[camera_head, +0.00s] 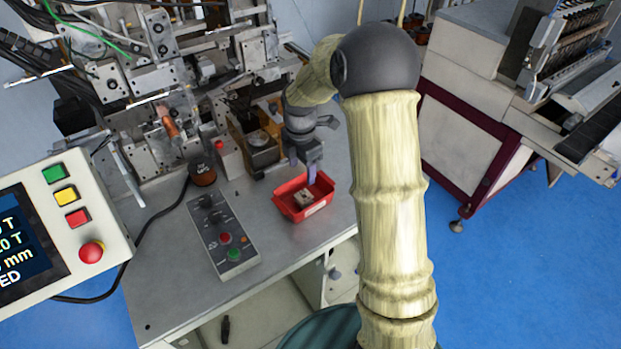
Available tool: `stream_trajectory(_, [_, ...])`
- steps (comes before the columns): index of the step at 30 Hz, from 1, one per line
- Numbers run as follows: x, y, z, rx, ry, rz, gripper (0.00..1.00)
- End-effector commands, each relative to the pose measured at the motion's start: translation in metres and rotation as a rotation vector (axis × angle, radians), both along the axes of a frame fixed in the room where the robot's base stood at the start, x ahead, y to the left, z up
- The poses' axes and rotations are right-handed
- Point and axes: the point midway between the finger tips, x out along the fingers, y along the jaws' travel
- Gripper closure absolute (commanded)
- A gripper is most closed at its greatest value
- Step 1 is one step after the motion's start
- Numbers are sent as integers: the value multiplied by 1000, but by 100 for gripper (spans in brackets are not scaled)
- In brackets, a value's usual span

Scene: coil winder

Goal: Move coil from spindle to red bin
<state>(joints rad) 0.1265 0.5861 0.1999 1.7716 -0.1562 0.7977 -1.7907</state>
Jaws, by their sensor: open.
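The red bin (327,186) sits on the grey bench near its right front edge. A small beige and dark piece (304,199) lies inside it and looks like a wound coil, though it is too small to be sure. My gripper (302,171) points down over the back of the bin, above that piece. Its fingers are apart, and nothing shows between them. A copper-coloured part (170,124) shows on the winding machine at the left. I cannot tell which machine part is the spindle.
A grey control box (222,235) with buttons stands left of the bin. A screen panel (60,230) fills the lower left. The winder (150,60) stands behind. Another machine (470,120) stands at the right beyond blue floor. My arm hides part of the bench's right side.

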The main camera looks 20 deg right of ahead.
Motion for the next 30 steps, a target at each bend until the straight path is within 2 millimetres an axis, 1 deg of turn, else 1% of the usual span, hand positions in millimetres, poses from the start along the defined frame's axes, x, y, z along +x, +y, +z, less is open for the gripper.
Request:
stream_trajectory(2, [-7,1,4,-2,-9,-63,39])
stream_trajectory(5, [-22,1,11,-1,-27,-211,39])
stream_trajectory(11, [-66,-1,26,16,-77,-638,39])
stream_trajectory(18, [-123,-2,38,75,-130,-1170,39])
stream_trajectory(25, [-180,-5,43,169,-156,-1677,39])
stream_trajectory(27, [-193,-7,42,195,-156,-1798,39])
stream_trajectory(30, [-203,-7,42,219,-155,-1901,39])
